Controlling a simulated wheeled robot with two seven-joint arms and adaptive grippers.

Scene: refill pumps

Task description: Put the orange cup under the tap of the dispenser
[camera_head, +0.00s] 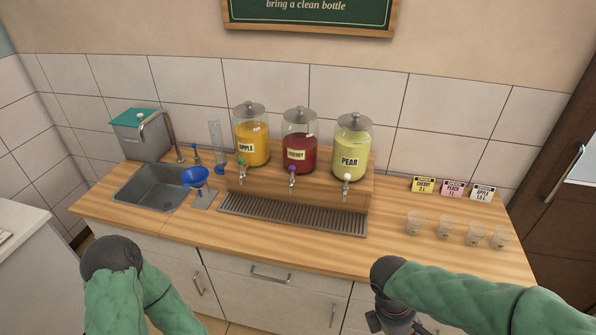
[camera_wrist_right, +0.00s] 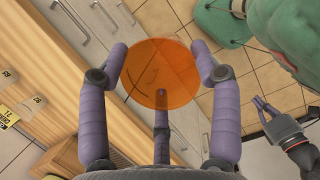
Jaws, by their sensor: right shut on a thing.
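The orange cup (camera_wrist_right: 150,72) shows in the right wrist view as a translucent orange disc. My right gripper (camera_wrist_right: 160,66) is shut on it, with purple fingers around its edge. My left gripper (camera_wrist_right: 264,107) shows at the right of the right wrist view, fingers apart and empty. On the counter stand three jar dispensers with taps: apple (camera_head: 250,146), cherry (camera_head: 299,140) and pear (camera_head: 351,147). A slatted drip tray (camera_head: 290,215) lies below the taps.
A sink (camera_head: 155,187) and a blue funnel on a stand (camera_head: 195,177) are left of the tray. Several small clear cups (camera_head: 444,228) and label cards (camera_head: 452,188) stand at the right. The wooden counter (camera_head: 390,255) is bare in front of the tray's right end.

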